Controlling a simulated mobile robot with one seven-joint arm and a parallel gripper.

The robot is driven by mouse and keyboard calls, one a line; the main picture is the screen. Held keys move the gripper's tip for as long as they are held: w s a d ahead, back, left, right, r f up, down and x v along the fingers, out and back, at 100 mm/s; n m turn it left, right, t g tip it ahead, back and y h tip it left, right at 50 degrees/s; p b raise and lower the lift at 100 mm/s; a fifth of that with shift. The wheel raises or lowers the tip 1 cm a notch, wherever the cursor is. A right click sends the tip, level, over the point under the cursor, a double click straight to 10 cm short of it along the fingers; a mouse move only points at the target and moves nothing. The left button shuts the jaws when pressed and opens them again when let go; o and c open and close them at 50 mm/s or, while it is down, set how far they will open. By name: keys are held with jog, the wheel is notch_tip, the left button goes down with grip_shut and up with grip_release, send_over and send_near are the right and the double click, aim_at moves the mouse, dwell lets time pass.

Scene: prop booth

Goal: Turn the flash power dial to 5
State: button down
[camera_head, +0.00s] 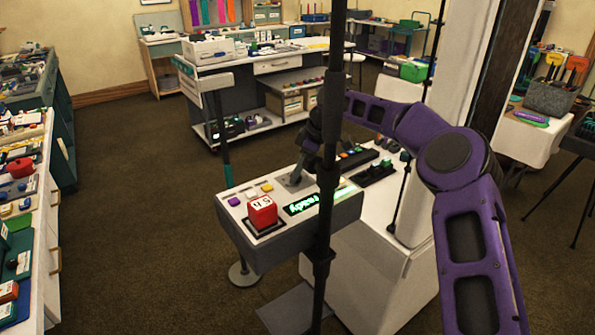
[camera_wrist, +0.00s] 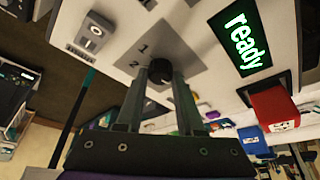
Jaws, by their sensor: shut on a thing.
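The flash power dial (camera_wrist: 159,70) is a small round black knob on a grey square plate (camera_wrist: 182,54) in the wrist view. The numbers 1 and 2 show on the plate beside it; other marks and the knob's pointer are hidden or too small to read. My gripper (camera_wrist: 160,82) has its two fingers closed around the knob. In the head view the grey plate (camera_head: 290,182) lies on the booth's console (camera_head: 262,252), and my gripper there is mostly hidden behind a black pole.
The black pole (camera_head: 325,200) stands upright in front of the console.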

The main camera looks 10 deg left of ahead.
dwell(0.4)
jog(key=c, duration=0.5)
grip_release()
jog(key=shift+r, duration=0.1)
jog(key=v, duration=1.7)
jog(key=shift+w+d+r, duration=0.1)
jog(key=shift+w+d, duration=0.05)
